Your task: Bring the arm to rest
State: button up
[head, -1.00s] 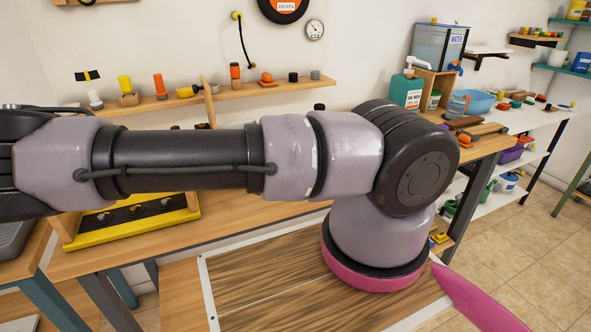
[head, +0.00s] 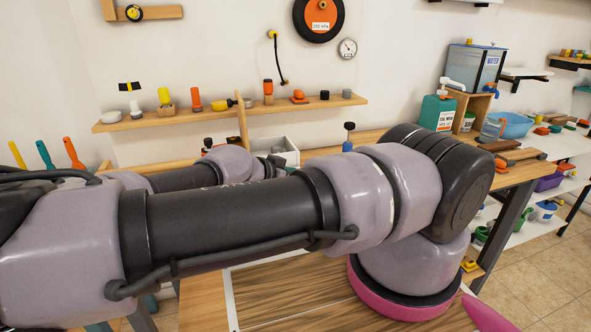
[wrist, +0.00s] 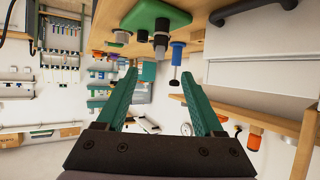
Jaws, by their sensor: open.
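My arm (head: 230,230) stretches across the lower part of the head view, from the left edge to its pink-ringed base at the right. A second stretch of it (head: 205,175) shows behind, over the workbench (head: 400,132). My gripper is not visible in the head view. In the wrist view my gripper (wrist: 160,75) is open, its two green fingers apart with nothing between them. A blue fitting with a black knob (wrist: 177,62) shows beyond the fingertips, near the right one; contact cannot be told. The wrist picture is turned over.
A wall shelf (head: 225,112) holds small tools and knobs behind the arm. A grey bin (head: 285,150) stands on the bench behind it. A teal bottle (head: 437,112) and a blue basin (head: 512,126) stand to the right. Tiled floor (head: 535,270) is open at lower right.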

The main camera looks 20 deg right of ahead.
jog(key=s+f+g+y, duration=0.5)
jog(key=s+g, duration=0.2)
jog(key=g, duration=0.1)
jog(key=w+a+r+n+t+y, duration=0.15)
jog(key=r+y, duration=0.35)
jog(key=r, duration=0.5)
jog(key=w+a+r+n+t+y, duration=0.1)
jog(key=w+r+n+y, duration=0.2)
jog(key=r, duration=0.7)
jog(key=s+d+r+n+t, duration=0.1)
jog(key=s+d+r+t, duration=0.1)
jog(key=r, duration=0.6)
jog(key=s+d+r+n+t, duration=0.2)
jog(key=s+d+r+t, duration=0.1)
jog(key=r, duration=0.5)
jog(key=shift+s+d+t, duration=0.35)
jog(key=shift+s+t, duration=0.3)
jog(key=shift+s, duration=0.15)
